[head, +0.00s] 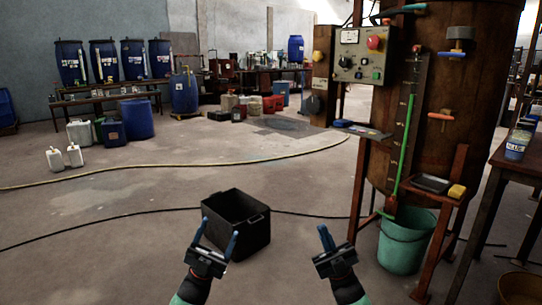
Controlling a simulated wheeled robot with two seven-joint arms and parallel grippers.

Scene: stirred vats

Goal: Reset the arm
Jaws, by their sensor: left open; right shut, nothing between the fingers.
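My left gripper (219,233) is low in the middle of the head view, with its two blue fingers pointing up and spread apart. Nothing shows between them. They overlap the front of a black open crate (250,228) on the floor; I cannot tell whether they touch it. My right gripper (324,236) is to the right of the crate, with its blue fingers together and nothing held. Both forearms come in from the bottom edge.
A wooden vat (470,90) with a control panel (361,57) stands at the right. A green bucket (403,243) is below it. A table (510,165) with jars is at the right edge. A yellow hose (190,177) and a black cable cross the floor. Blue drums (133,60) stand at the back left.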

